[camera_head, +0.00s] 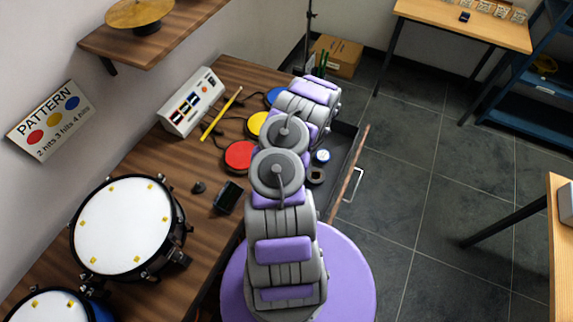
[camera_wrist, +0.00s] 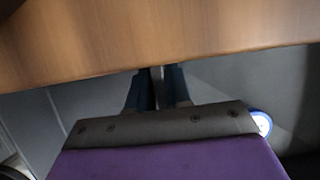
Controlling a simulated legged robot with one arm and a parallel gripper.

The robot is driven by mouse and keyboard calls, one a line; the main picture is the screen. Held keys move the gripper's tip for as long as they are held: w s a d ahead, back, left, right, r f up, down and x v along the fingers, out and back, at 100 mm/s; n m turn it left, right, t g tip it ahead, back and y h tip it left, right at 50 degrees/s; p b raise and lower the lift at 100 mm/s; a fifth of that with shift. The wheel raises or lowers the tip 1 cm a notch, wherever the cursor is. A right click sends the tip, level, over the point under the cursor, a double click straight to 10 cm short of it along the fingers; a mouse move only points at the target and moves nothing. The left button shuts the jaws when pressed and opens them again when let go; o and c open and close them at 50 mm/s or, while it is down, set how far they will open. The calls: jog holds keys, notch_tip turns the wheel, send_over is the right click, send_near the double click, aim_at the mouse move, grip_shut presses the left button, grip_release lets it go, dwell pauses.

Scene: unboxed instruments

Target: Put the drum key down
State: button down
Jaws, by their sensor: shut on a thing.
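My gripper (camera_wrist: 158,78) shows in the wrist view as two dark blue fingers close together. They are shut on a narrow grey piece, most likely the drum key (camera_wrist: 157,84), of which only a sliver shows between them. The fingertips are near the edge of a wooden surface (camera_wrist: 150,35), with grey space below. In the head view my own arm hides the gripper and the key. An open drawer (camera_head: 352,172) lies to the right of my arm, beside the desk.
The wooden desk (camera_head: 150,165) holds a white drum (camera_head: 122,228), a control box (camera_head: 192,102), a yellow drumstick (camera_head: 221,114), coloured pads, and a small dark box (camera_head: 228,197). A blue-and-white tin (camera_head: 321,156) and a dark roll (camera_head: 316,175) are in the drawer. Open tiled floor (camera_head: 440,160) lies right.

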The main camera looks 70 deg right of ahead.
jog(key=shift+w+d, duration=0.1)
jog(key=shift+d, duration=0.05)
jog(key=shift+d+f+b, duration=0.1)
jog(key=shift+f+b, duration=0.7)
jog(key=shift+f, duration=0.95)
jog(key=c, duration=1.1)
grip_release()
jog(key=shift+f, duration=0.1)
jog(key=shift+o, duration=0.2)
